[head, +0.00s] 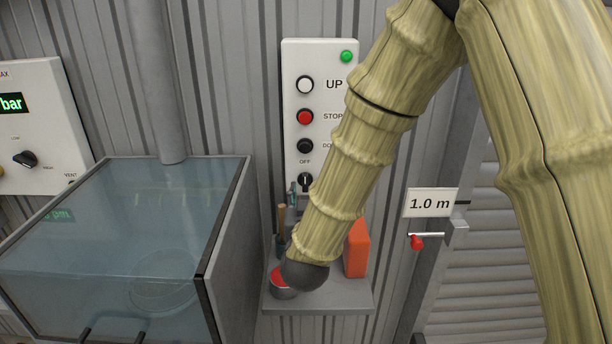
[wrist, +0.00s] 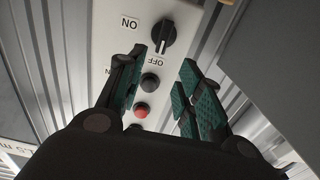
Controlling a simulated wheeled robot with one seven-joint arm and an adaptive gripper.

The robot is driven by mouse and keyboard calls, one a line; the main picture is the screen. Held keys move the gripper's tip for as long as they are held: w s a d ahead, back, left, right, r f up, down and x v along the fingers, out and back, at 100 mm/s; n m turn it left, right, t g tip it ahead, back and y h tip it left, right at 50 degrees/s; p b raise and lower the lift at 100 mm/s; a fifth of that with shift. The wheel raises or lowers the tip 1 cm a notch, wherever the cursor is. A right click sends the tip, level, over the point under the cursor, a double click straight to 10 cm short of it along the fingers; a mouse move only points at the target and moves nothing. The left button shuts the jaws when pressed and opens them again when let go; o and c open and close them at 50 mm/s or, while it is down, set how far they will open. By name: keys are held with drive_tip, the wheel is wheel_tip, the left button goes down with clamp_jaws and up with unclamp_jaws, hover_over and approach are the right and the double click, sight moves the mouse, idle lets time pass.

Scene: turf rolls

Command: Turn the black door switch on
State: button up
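The black door switch (wrist: 162,38) is a round knob with a white pointer line, on the white control panel (head: 318,60). In the wrist view its pointer is toward the OFF label, and the ON label is at the other side. In the head view the switch (head: 305,181) is low on the panel, partly beside my arm. My gripper (wrist: 163,62) is open and empty, with teal pads on its fingers. The switch lies beyond the gap between the fingertips, apparently untouched. In the head view my arm hides most of the gripper.
The panel also carries a white UP button (head: 305,84), a red STOP button (head: 305,117), a black button (head: 305,146) and a green lamp (head: 346,56). Below are a shelf (head: 330,300), a red-topped tin (head: 283,285) and an orange container (head: 357,248). A glass-topped tank (head: 120,220) stands left.

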sight(305, 177)
drive_tip(key=w+p, duration=0.2)
drive_tip(key=w, duration=0.7)
clamp_jaws()
